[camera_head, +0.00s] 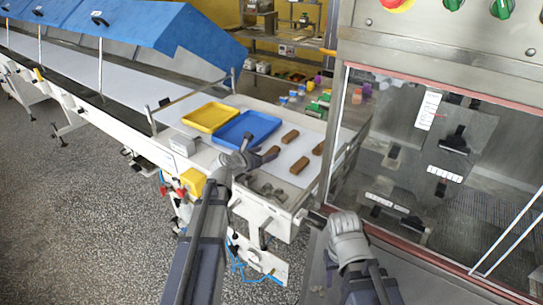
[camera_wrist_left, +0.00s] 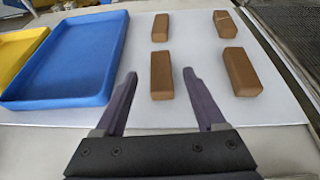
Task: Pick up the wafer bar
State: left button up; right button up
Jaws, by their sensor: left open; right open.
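Several brown wafer bars lie apart on the white belt. The head view shows a near bar (camera_head: 299,166), a far bar (camera_head: 290,136), a right bar (camera_head: 318,149) and a left bar (camera_head: 270,154) close to my left gripper (camera_head: 250,152). In the left wrist view, my left gripper (camera_wrist_left: 160,78) is open and empty. The near-left bar (camera_wrist_left: 161,76) appears between and beyond its fingertips. The near-right bar (camera_wrist_left: 241,72) is outside the right finger. My right gripper (camera_head: 345,225) is open, right of the belt end.
A blue tray (camera_head: 247,131) and a yellow tray (camera_head: 210,117) sit left of the bars. A windowed machine cabinet (camera_head: 440,150) stands close on the right. Small coloured items (camera_head: 315,100) stand behind the bars. Bare belt surrounds the bars.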

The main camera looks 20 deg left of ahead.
aim_at(272, 151)
pick_arm(q)
jog(key=b+x, duration=0.1)
jog(key=x, duration=0.3)
jog(key=shift+w+f, duration=0.1)
jog(key=c, duration=1.1)
